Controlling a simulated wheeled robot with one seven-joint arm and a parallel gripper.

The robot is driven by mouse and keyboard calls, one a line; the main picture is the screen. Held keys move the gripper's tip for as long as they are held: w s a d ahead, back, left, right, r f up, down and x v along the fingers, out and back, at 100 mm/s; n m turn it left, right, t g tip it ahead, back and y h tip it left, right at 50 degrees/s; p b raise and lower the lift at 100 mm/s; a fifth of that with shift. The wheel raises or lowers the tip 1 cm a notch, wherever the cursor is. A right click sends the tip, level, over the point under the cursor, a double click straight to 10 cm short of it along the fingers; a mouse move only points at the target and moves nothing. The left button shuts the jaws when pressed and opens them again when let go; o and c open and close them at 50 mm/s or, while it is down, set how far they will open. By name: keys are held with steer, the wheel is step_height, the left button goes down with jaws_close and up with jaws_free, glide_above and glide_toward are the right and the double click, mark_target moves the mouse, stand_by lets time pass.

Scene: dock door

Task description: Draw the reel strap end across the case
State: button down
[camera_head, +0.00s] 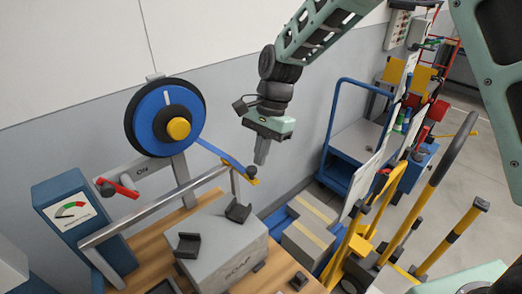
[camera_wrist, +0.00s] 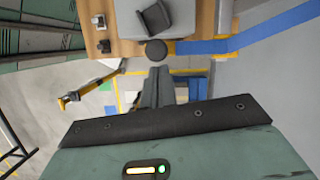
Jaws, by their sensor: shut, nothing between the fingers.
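The blue reel (camera_head: 160,133) with a yellow hub stands upright on a post at the back left. Its blue strap (camera_head: 219,155) runs down to the right, ending by a dark knob (camera_head: 251,171) and a yellow edge at the rail's end. The strap (camera_wrist: 240,45) enters the wrist view from the right; its end lies beside the knob (camera_wrist: 156,50). The grey case (camera_head: 218,250), marked SOAP, sits on the wooden bench with dark brackets on top. My gripper (camera_head: 261,158) is shut and empty, just above and right of the strap end. Its fingertips (camera_wrist: 158,70) point toward the knob.
A metal rail (camera_head: 150,205) crosses behind the case. A blue gauge box (camera_head: 75,215) and a red-handled lever (camera_head: 120,187) stand at left. Cartons (camera_head: 310,232), a blue trolley (camera_head: 355,145) and yellow rails (camera_head: 450,240) are at right.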

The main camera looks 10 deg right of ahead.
steer(key=s+a+p, duration=0.1)
steer(key=s+a, duration=0.4)
steer(key=a, duration=0.3)
steer(key=s+a+p, duration=0.1)
steer(key=s+a, duration=0.4)
steer(key=a, duration=0.4)
steer(key=shift+s+a, duration=0.25)
steer(key=shift+s, duration=0.15)
steer(key=w+d+r, duration=0.2)
steer(key=r, duration=0.3)
steer(key=w+d+r+b, duration=0.1)
steer(key=w+d+r, duration=0.1)
steer(key=r, duration=0.3)
steer(key=shift+w+d+b, duration=0.3)
steer(key=shift+w+d, duration=0.05)
steer(key=shift+d, duration=0.45)
steer(key=shift+r, duration=0.1)
